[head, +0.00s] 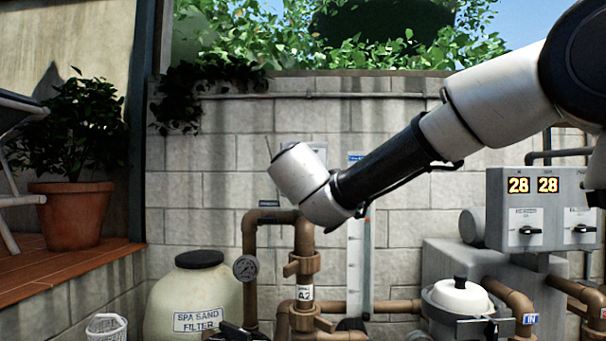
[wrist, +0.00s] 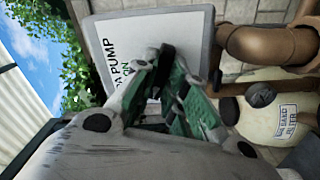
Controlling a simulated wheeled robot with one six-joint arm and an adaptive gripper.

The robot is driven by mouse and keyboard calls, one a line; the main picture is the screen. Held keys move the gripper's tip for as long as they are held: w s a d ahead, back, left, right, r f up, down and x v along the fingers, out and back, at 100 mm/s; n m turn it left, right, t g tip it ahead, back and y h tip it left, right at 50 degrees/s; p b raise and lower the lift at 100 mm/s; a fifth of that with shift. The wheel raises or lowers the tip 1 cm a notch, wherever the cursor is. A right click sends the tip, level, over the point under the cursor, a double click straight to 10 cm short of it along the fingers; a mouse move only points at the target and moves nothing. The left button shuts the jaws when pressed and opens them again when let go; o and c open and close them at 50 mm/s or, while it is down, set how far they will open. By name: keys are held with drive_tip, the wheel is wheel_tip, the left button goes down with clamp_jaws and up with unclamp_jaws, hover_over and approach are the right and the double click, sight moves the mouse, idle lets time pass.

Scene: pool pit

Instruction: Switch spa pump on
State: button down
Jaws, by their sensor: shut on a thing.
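The spa pump switch box (wrist: 207,30) has a grey rim and a white face with the words "PUMP" and "ON" partly showing, turned sideways in the wrist view. My gripper (wrist: 172,72), with green-sided fingers and dark tips, reaches over this face. It is shut on the spa pump switch, whose handle is mostly hidden by the fingers. I cannot tell which way the handle points. In the head view my wrist hides the gripper and most of the box, and only a bit of the box's edge shows beside it.
The spa sand filter (head: 195,290) stands below left, beside brown pipes (head: 249,240). A control box (head: 540,205) with two dials and "28" readouts is at the right. A white-lidded pump pot (head: 460,297) sits below it. A potted plant (head: 75,215) is at the left.

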drive_tip(key=m, duration=1.4)
drive_tip(key=shift+f, duration=0.1)
drive_tip(key=c, duration=1.4)
unclamp_jaws()
drive_tip(key=shift+o, duration=0.2)
drive_tip(key=s, duration=0.7)
drive_tip(key=shift+a, duration=0.1)
